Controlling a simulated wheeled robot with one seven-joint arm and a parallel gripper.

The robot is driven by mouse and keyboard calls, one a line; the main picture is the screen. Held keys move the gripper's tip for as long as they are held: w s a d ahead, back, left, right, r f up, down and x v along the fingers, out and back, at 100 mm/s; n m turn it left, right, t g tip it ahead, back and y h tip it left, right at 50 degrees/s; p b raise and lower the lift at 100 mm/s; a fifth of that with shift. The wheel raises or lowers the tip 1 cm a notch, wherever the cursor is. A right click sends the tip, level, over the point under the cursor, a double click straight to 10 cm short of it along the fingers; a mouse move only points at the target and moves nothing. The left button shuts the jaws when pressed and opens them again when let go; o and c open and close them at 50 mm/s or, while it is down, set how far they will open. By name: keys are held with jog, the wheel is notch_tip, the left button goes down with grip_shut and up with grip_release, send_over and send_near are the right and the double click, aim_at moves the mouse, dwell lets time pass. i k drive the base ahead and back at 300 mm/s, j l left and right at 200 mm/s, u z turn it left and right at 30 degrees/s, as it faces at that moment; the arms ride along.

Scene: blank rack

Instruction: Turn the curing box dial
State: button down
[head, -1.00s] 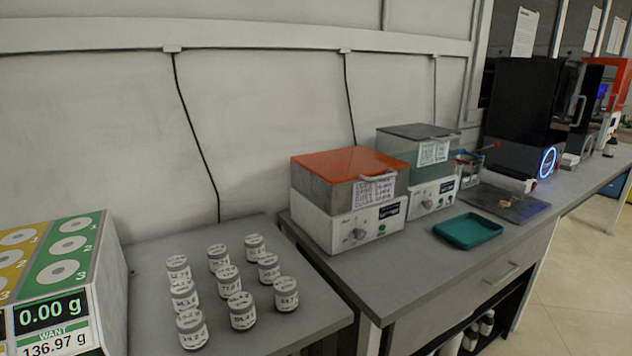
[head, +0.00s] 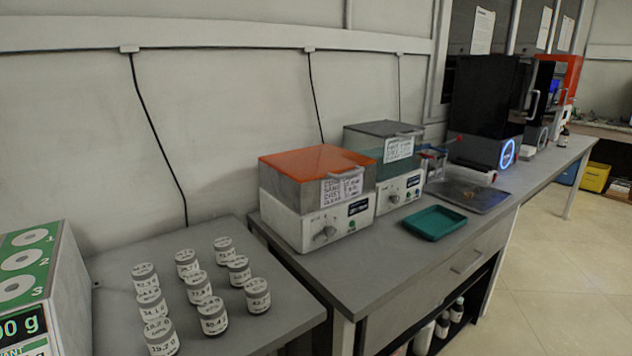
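Two bench-top boxes with front dials stand on the grey bench; I cannot tell from labels which is the curing box. The nearer box (head: 292,220) has an orange lid (head: 312,161), a white base, a paper label, a small dark display and a dial (head: 325,234) low on its front. The box behind it (head: 362,150) has a dark grey lid, teal-tinted walls, a label and a smaller dial (head: 394,198). Farther back, a black machine (head: 487,97) has a glowing blue ring (head: 507,153) on its grey base. My gripper is not in view.
A teal tray (head: 433,223) lies in front of the boxes, near the bench edge. Several labelled jars (head: 198,287) stand on a lower table at left, beside a numbered dispenser (head: 30,275). A dark mat (head: 467,196) lies farther along. Floor (head: 560,270) at right is clear.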

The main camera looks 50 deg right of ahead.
aim_at(330, 231)
jog(key=j+z, duration=0.2)
jog(key=z, duration=0.2)
jog(key=j+z, duration=0.15)
jog(key=z, duration=0.25)
jog(key=j+z, duration=0.2)
jog(key=z, duration=0.15)
jog(key=k+j+z, duration=0.1)
jog(key=z, duration=0.3)
jog(key=i, duration=0.35)
